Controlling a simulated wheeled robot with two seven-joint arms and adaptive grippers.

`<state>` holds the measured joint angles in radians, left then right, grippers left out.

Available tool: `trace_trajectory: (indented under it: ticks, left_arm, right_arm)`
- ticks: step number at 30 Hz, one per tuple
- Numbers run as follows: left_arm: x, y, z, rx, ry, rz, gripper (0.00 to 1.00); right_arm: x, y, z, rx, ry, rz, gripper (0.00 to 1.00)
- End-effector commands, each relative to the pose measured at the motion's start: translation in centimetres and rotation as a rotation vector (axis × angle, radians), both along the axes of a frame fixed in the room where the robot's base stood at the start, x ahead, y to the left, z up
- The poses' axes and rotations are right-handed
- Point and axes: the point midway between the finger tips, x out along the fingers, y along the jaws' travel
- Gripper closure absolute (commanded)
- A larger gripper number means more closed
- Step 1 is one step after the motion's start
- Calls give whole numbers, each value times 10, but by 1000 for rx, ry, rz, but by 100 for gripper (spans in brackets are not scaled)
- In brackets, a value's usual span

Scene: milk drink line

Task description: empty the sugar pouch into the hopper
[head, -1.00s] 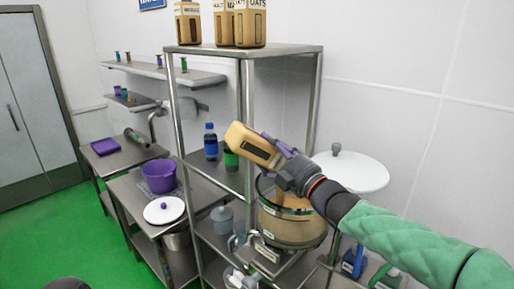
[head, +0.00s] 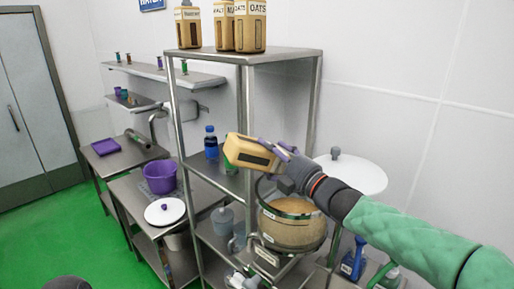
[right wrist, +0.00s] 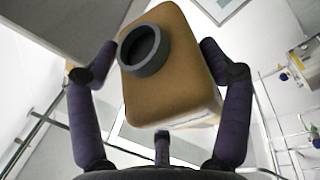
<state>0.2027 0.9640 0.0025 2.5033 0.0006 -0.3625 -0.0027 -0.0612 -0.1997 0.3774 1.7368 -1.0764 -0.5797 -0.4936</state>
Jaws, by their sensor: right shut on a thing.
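The sugar pouch (head: 250,152) is a tan block-like pack with a dark panel on its side. My right gripper (head: 275,153) is shut on it and holds it tilted nearly level, above and slightly left of the hopper. In the right wrist view the pouch (right wrist: 177,80) sits between the purple fingers, and its round dark spout (right wrist: 143,50) faces the camera. The hopper (head: 292,232) is a round see-through vessel with tan material inside. Whether anything flows from the pouch cannot be seen. My left gripper is not in view.
A white round lid (head: 352,176) is behind the hopper. A purple bowl (head: 160,177) stands on the left table.

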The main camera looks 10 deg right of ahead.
Motion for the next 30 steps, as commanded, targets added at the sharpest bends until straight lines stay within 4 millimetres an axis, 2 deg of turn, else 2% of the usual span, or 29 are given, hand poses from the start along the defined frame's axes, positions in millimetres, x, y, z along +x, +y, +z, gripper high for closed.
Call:
trace_trajectory:
  ticks: [1, 3, 30]
  left_arm:
    - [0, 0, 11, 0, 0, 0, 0]
    - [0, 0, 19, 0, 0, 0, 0]
    - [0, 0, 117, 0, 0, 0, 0]
  right_arm:
    - [0, -1, 8, -48, -10, -1, 80]
    - [0, -1, 11, -114, -23, 0, 80]
    - [0, 0, 43, -844, -163, 2, 80]
